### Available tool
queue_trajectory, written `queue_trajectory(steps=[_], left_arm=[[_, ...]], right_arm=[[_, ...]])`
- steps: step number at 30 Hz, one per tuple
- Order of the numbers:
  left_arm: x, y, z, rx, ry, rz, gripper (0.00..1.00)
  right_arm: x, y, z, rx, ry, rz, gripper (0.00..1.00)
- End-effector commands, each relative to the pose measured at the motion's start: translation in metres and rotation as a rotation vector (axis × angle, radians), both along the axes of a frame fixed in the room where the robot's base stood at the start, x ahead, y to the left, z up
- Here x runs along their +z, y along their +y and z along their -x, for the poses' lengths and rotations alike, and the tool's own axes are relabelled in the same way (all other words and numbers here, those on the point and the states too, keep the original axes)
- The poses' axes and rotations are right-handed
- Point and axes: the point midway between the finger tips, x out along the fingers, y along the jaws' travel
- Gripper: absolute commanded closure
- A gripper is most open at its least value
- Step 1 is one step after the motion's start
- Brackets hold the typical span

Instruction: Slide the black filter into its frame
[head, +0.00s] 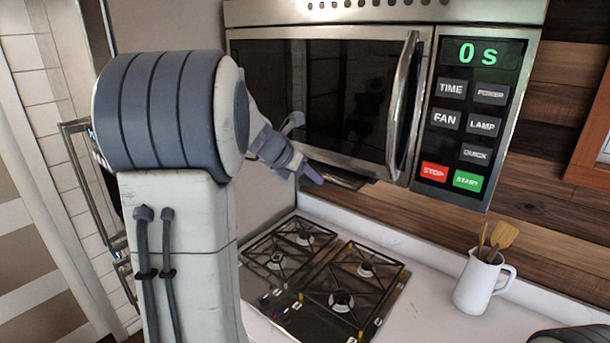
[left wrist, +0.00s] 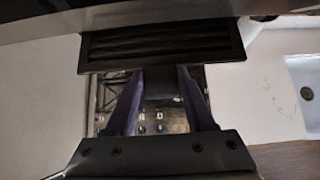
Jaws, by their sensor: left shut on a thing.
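My left gripper (head: 310,174) reaches under the microwave's lower front edge in the head view. In the left wrist view its two purple fingers (left wrist: 160,98) are shut on a dark tab of the black filter (left wrist: 160,45). The filter is a wide, dark rectangular panel with a raised rim and ridges. In the head view only a dark sliver of it (head: 345,179) shows below the microwave. Its frame cannot be clearly told apart from the microwave's underside, so how far the filter sits in it cannot be told. My right gripper is not in view.
The microwave (head: 320,95) hangs above a gas hob (head: 325,280) with black grates. A white jug (head: 482,285) with wooden utensils stands on the white counter (head: 420,285) at the right. A handled door stands at the left.

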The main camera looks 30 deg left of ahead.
Motion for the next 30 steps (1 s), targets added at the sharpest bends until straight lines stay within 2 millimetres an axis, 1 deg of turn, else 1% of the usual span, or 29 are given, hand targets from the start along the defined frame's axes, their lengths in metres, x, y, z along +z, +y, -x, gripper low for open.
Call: queue_trajectory(steps=[30], left_arm=[[0.001,-0.002,-0.026,0.0,0.0,0.0,1.0]], right_arm=[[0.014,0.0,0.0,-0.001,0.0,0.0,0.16]])
